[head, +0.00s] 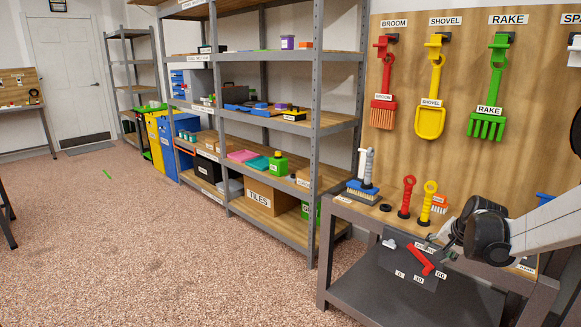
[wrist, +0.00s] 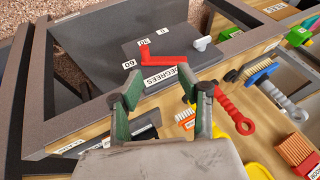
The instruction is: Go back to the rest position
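My gripper (wrist: 165,95) is open, its two green-padded fingers apart with nothing held between them. In the head view my gripper (head: 435,243) is over the right end of the workbench (head: 335,215), just above the dark dial panel, and my arm partly hides the bench top. The panel (wrist: 200,62) carries a red lever (wrist: 155,58), which also shows in the head view (head: 420,260). Its marks read 0, 30 and 60. In the wrist view the lever lies beyond the fingertips, and I see no clear contact. A small white knob (wrist: 201,43) is beside it.
Upright red (head: 406,197) and yellow (head: 428,201) handled tools and a brush (head: 364,188) stand on the bench near my gripper. A broom (head: 383,90), shovel (head: 431,100) and rake (head: 490,100) hang on the board behind. Loaded shelves (head: 313,130) stand left; the floor (head: 130,240) is open.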

